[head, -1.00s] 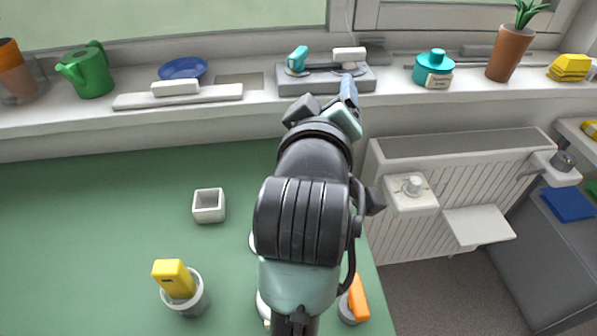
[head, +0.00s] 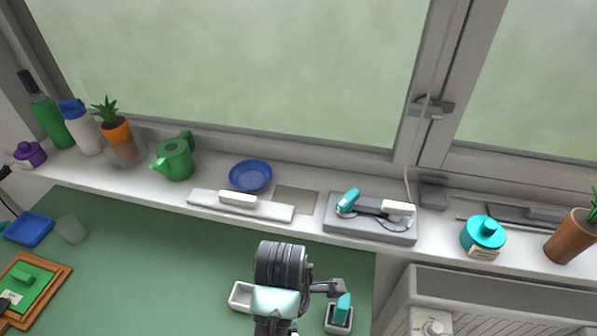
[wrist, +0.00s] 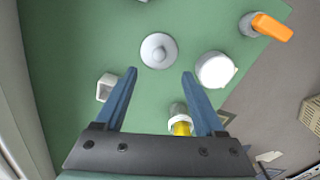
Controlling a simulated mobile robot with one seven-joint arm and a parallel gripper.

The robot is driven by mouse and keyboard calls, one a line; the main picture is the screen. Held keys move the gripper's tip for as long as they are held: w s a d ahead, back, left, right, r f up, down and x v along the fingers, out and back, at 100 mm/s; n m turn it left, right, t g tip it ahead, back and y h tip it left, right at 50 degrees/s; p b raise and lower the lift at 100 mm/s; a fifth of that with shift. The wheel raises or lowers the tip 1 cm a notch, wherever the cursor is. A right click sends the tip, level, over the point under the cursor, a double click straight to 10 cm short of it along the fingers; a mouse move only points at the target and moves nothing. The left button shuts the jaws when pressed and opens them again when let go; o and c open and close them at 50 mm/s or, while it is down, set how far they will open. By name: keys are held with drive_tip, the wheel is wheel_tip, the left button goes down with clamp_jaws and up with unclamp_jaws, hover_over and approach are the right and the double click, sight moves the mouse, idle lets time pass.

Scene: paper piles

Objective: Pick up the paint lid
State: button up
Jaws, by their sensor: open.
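A round pale grey disc with a raised knob (wrist: 158,50), which looks like the paint lid, lies on the green table (wrist: 75,45) in the wrist view. My gripper (wrist: 160,72) is open and empty, its two blue fingers spread wide. The lid shows just beyond the fingertips, roughly centred between them, and apart from them. In the head view I cannot make out the lid or the fingers; my own arm covers part of the table there.
In the wrist view a white round container (wrist: 214,70) is right of the lid, a small square box (wrist: 105,87) left, a yellow-topped cup (wrist: 180,125) nearer, and an orange-handled item (wrist: 270,27) far right. The sill holds a teal pot (head: 483,236) and blue bowl (head: 250,176).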

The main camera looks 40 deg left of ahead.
drive_tip(key=f, duration=0.6)
drive_tip(key=shift+s+b, duration=0.4)
drive_tip(key=shift+a+f, duration=0.2)
drive_tip(key=shift+f, duration=1.4)
drive_tip(key=shift+a+f, duration=0.2)
drive_tip(key=shift+f, duration=1.35)
clamp_jaws()
